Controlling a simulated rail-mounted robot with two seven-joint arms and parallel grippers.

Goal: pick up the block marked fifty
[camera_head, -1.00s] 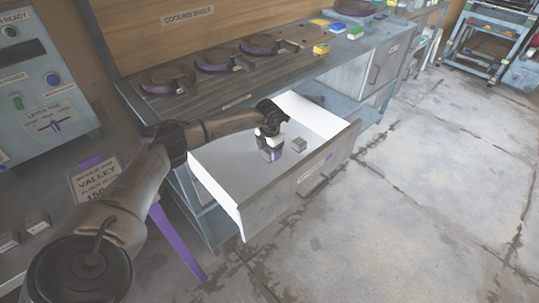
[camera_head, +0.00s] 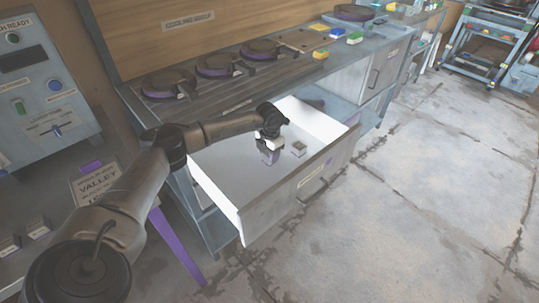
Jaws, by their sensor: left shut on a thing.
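My left gripper (camera_head: 269,156) is inside the open white-walled drawer (camera_head: 222,173), toward its back right part. It is shut on a small block, which is mostly hidden by the fingers. I cannot read a marking on it. Another small grey block (camera_head: 298,149) lies on the drawer floor just right of the gripper, apart from it. Its marking is too small to read. My right gripper is not in view.
Several round dark pans (camera_head: 214,66) sit on the cooling shelf behind the drawer. A control panel (camera_head: 45,85) is at left. The floor (camera_head: 430,180) to the right is clear.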

